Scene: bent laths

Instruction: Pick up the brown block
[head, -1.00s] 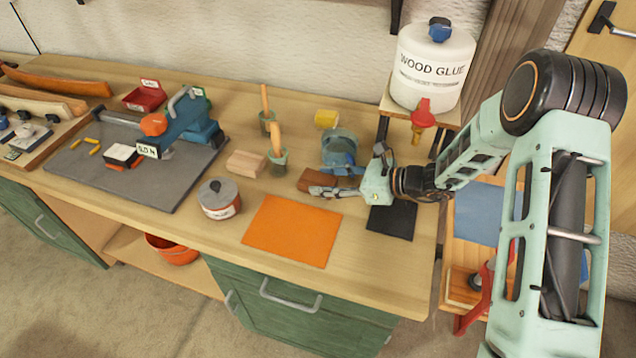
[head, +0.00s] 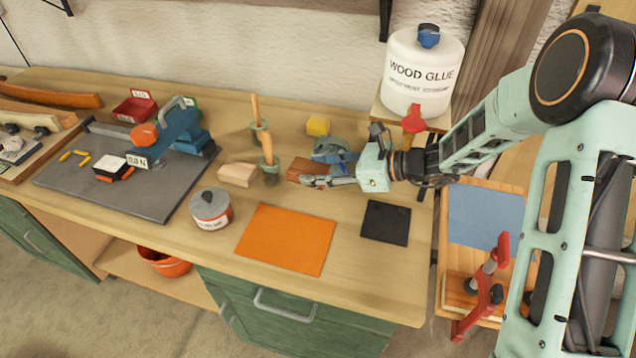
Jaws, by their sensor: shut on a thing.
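The brown block (head: 308,171) is a reddish-brown piece at the middle of the bench in the head view. My gripper (head: 328,180) reaches in from the right and is shut on the block's right part. The block's left part sticks out past the fingers. Whether the block touches the bench or is held a little above it is hard to tell. A lighter tan wood block (head: 238,174) lies to the left, apart from my gripper.
Two small green pots with wooden handles (head: 268,160) stand just left of the brown block. A blue-grey object (head: 330,147) and a yellow piece (head: 318,124) are behind it. An orange sheet (head: 286,239) and a black square (head: 386,222) lie in front. A glue jug (head: 418,75) stands back right.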

